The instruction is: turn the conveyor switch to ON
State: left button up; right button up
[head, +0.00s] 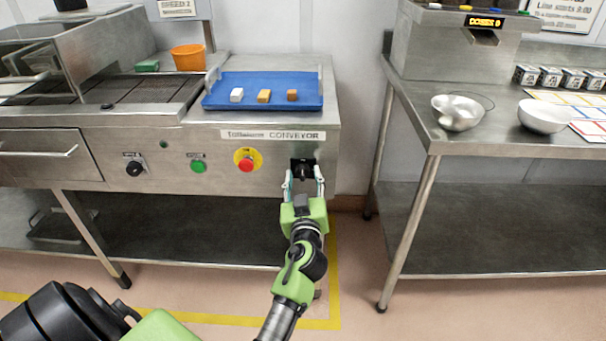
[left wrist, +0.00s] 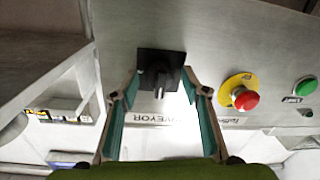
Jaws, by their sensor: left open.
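The conveyor switch (head: 302,167) is a black rotary knob on a dark square plate. It sits at the right end of the steel front panel, below the CONVEYOR label (head: 273,134). In the left wrist view the switch (left wrist: 160,72) shows its narrow grip running roughly up and down the picture. My left gripper (head: 303,180) is open in front of the switch. In the left wrist view its fingers (left wrist: 161,92) stand on either side of the knob, with a gap on both sides. Any ON or OFF marks are too small to read. My right gripper is out of view.
A red emergency button (head: 246,165) on a yellow disc, a green button (head: 198,166) and another black knob (head: 134,169) lie along the panel. A blue tray (head: 230,102) with small blocks stands above. A steel table (head: 480,136) with bowls stands right, across a gap.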

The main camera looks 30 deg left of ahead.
pick_arm(q)
jog(key=c, duration=1.1)
